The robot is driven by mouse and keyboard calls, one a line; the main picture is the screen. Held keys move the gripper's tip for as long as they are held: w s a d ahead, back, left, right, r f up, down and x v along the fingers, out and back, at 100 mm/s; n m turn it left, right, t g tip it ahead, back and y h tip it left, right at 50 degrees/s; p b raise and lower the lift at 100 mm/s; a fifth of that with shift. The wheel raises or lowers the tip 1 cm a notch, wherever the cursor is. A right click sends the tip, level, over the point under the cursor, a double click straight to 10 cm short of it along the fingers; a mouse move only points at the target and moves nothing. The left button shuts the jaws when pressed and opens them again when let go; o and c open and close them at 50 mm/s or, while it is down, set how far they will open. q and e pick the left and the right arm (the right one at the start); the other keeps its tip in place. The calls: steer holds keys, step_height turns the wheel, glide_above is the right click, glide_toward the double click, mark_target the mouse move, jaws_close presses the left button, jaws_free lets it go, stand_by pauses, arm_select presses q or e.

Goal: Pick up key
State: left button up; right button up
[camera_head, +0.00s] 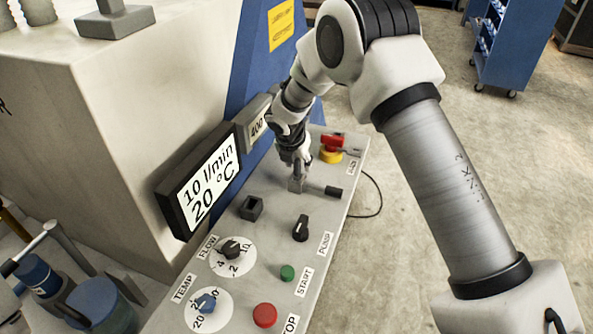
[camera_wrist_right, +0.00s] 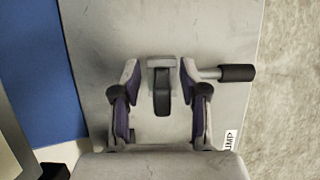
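A small grey piece with a dark middle (camera_wrist_right: 162,90), which I take to be the key, stands on the grey control panel (camera_wrist_right: 215,30). It also shows as a grey block in the head view (camera_head: 296,185). My right gripper (camera_head: 293,163) reaches down over the panel from above. In the wrist view my right gripper (camera_wrist_right: 160,78) is open, with one finger on each side of the grey piece and a gap at both sides. The key's exact shape is hard to tell. My left gripper is not in view.
A lever with a black grip (camera_wrist_right: 237,73) sticks out close to the right finger. A red switch on a yellow base (camera_head: 331,148), a black square holder (camera_head: 252,207), a black pump knob (camera_head: 300,228) and a display (camera_head: 200,180) are nearby. Open floor lies right of the panel.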

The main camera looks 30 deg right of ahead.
steer(key=shift+s+d+r, duration=0.1)
steer(key=shift+s, duration=0.1)
jaws_close()
steer(key=shift+w, duration=0.1)
